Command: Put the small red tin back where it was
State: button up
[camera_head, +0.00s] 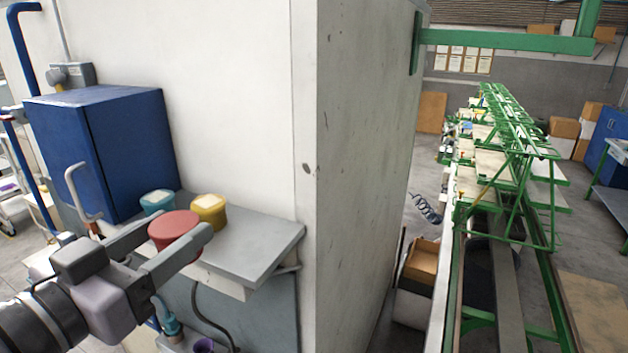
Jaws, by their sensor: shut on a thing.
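The small red tin (174,226) is round with a flat red lid. My gripper (178,232) comes in from the lower left and is shut on it, one finger on each side. The tin shows in front of the grey shelf (262,243); I cannot tell whether it touches the shelf. A yellow tin (209,212) with a pale top stands on the shelf just behind and right of the red tin. A teal tin (158,203) with a pale top stands behind it to the left. The shelf surface under the red tin is hidden.
A blue cabinet (103,150) with a handle stands left of the tins. A white wall (225,95) rises behind the shelf. The shelf's right part is bare. A green-framed line (510,170) stands far right.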

jog(key=s+d+m+g+h, duration=0.25)
jog(key=s+d+h, duration=0.2)
jog(key=d, duration=0.95)
jog(key=p, duration=0.2)
send_over(245, 252)
jog(key=shift+s+d+f+m+t, duration=0.1)
jog(key=shift+s+f+m+t, duration=0.05)
jog(key=shift+f, duration=0.35)
jog(key=shift+s+d+f+m+t, duration=0.1)
jog(key=shift+f, duration=0.35)
jog(key=f, duration=0.1)
jog(key=f+p, duration=0.1)
jog(key=f, duration=0.1)
jog(key=shift+w+a+f+y, duration=0.2)
jog(key=shift+y, duration=0.15)
jog(key=shift+f+b, duration=0.3)
jog(key=shift+f, duration=0.1)
jog(key=o, duration=1.4)
jog(key=shift+r, duration=0.1)
